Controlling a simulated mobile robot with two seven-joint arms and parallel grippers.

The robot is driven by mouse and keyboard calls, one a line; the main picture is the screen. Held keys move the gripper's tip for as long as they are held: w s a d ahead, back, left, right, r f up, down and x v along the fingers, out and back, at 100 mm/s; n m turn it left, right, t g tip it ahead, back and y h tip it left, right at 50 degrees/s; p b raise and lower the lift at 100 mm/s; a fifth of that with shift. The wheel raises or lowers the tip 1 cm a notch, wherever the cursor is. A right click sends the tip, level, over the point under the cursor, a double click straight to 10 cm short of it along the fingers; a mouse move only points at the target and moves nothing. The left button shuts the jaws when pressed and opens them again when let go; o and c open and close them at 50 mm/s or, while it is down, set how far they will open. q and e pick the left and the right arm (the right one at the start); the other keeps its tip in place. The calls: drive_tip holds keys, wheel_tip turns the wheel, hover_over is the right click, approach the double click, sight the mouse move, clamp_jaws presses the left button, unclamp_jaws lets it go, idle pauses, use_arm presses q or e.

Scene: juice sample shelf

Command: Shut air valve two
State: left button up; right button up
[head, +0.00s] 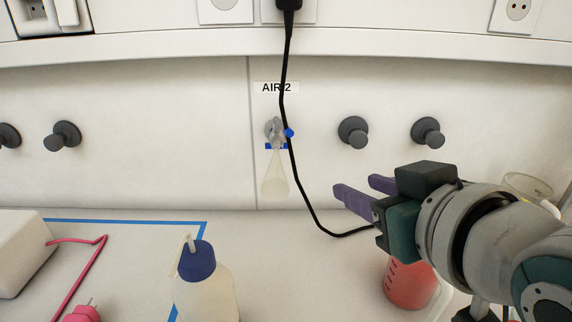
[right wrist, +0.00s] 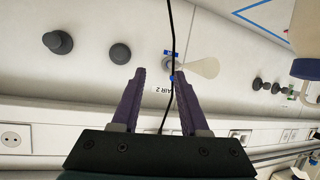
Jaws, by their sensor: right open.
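The AIR 2 label (head: 276,87) is on the white back panel. Below it is the air valve (head: 274,128), a grey fitting with blue parts and a translucent cone-shaped piece (head: 275,178) hanging from it. My right gripper (head: 354,187) is open and empty, to the right of and lower than the valve in the head view. In the right wrist view the valve (right wrist: 170,57) appears just beyond the open fingertips (right wrist: 160,71), with the label upside down. The handle's exact position is hard to make out. My left gripper is out of view.
A black cable (head: 296,170) hangs just in front of the valve and crosses between the fingers in the wrist picture. Dark knobs (head: 353,132) flank the valve. A blue-capped bottle (head: 197,260) and a red-filled container (head: 410,285) stand on the worktop.

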sight(292, 135)
use_arm(q)
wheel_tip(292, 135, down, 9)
drive_tip(key=b, duration=0.5)
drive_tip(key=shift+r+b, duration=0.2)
drive_tip(key=shift+b, duration=0.1)
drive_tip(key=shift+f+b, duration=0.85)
drive_tip(key=shift+b, duration=0.05)
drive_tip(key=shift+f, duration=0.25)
use_arm(e)
drive_tip(key=shift+w+a+n+t+y, duration=0.5)
drive_tip(key=shift+w+a, duration=0.9)
drive_tip(key=shift+w, duration=1.2)
drive_tip(key=shift+w+a+n+t+y, duration=0.25)
drive_tip(key=shift+w+a+t+y, duration=0.45)
drive_tip(key=shift+w+a, duration=1.3)
drive_tip(key=shift+w+a+n+t+y, duration=0.4)
drive_tip(key=shift+w+a+t, duration=0.4)
drive_tip(key=shift+w, duration=2.4)
clamp_jaws()
drive_tip(key=shift+d, duration=0.1)
